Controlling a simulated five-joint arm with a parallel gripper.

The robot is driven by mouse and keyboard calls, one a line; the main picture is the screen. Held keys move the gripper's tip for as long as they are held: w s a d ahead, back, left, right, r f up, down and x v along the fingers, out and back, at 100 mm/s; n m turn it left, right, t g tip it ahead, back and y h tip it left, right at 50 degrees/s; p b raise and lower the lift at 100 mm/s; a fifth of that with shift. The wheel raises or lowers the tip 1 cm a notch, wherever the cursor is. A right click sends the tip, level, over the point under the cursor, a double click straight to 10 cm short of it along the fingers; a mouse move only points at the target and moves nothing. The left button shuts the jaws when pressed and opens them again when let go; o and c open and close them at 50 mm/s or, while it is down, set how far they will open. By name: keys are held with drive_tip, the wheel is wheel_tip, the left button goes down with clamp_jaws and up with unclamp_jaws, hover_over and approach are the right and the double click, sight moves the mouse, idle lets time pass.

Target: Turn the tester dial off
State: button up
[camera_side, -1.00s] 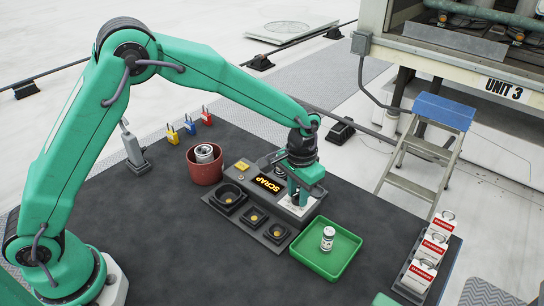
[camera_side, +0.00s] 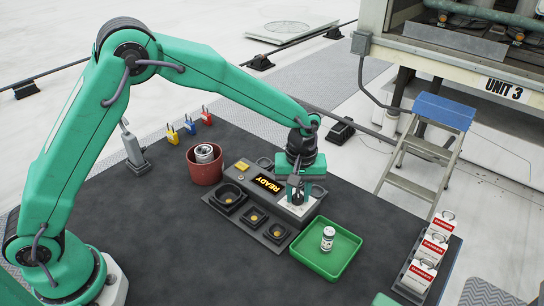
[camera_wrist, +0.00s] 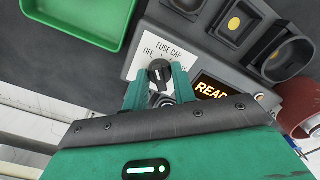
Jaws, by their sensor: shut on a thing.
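The tester (camera_side: 270,190) is a grey box on the dark mat, with a lit display (camera_side: 268,183) reading READY. In the wrist view, its black round dial (camera_wrist: 160,71) sits on a white plate (camera_wrist: 146,58) marked OFF, FUSE and CAP. A pale line shows on the dial, but I cannot surely tell which mark it points to. My gripper (camera_side: 297,198) is over the plate end of the tester. In the wrist view, its two green fingers (camera_wrist: 159,84) are shut on the dial, one on each side. They hide part of its lower edge.
A green tray (camera_side: 345,243) holding a small white canister (camera_side: 327,238) stands close to the tester. Black sockets (camera_side: 229,197) line its front. A red bin (camera_side: 206,171) stands at its left. Red-and-white danger tags (camera_side: 434,247) stand at the right. The mat at front left is clear.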

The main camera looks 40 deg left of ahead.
sight(298, 193)
drive_tip(key=shift+n, duration=1.7)
drive_tip(key=o, duration=1)
drive_tip(key=shift+r, duration=3.95)
